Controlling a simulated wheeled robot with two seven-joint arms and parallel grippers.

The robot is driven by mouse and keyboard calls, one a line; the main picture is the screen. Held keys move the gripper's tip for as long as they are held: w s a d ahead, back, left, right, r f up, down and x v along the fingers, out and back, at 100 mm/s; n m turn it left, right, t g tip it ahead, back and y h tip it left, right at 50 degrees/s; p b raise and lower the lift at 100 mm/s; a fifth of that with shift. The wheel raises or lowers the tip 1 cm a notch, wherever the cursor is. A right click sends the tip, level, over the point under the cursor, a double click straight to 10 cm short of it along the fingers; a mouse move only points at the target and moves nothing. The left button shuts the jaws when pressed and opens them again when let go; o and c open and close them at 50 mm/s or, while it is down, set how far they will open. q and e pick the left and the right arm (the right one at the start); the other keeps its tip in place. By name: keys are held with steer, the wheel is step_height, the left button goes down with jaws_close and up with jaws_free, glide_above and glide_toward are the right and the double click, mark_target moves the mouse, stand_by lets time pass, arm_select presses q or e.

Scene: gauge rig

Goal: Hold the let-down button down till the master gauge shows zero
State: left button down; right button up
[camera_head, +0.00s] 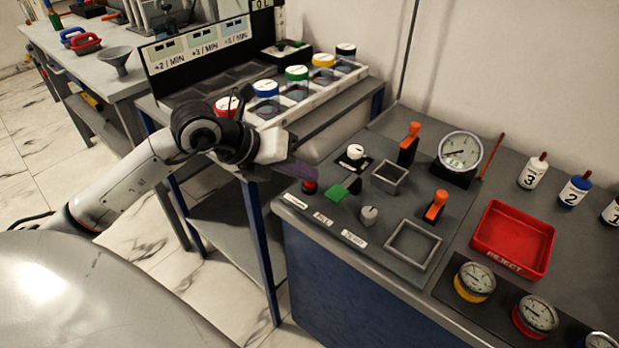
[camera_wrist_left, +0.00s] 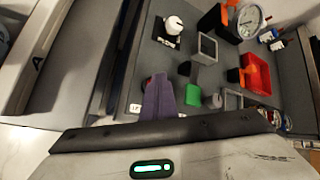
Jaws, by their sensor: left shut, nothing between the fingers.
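The rig panel (camera_head: 335,232) carries a red button (camera_head: 309,187) at its left corner, a green button (camera_head: 337,193) and a grey knob (camera_head: 369,214), each with a small label in front. The label text is too small to read surely. A white-faced gauge (camera_head: 460,152) stands upright at the back of the panel and also shows in the left wrist view (camera_wrist_left: 248,20); its reading is unclear. My left gripper (camera_head: 308,173) is shut and empty, its purple fingers just above the red button. In the left wrist view the fingers (camera_wrist_left: 158,98) mostly hide that button; contact cannot be told.
Orange-handled levers (camera_head: 409,144) (camera_head: 435,206) and square frames (camera_head: 390,177) (camera_head: 413,245) stand on the panel. A red reject tray (camera_head: 512,240) and several small gauges (camera_head: 474,281) lie to the right. A rack with coloured caps (camera_head: 297,73) is behind my left arm.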

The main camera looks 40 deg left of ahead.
steer(key=shift+w+r, duration=0.1)
steer(key=shift+w, duration=0.2)
stand_by(0.6)
stand_by(0.3)
arm_select(q)
steer(key=shift+r+p, duration=0.75)
steer(key=shift+r, duration=0.25)
arm_select(e)
steer(key=shift+s+r, duration=0.35)
steer(key=shift+r, duration=0.2)
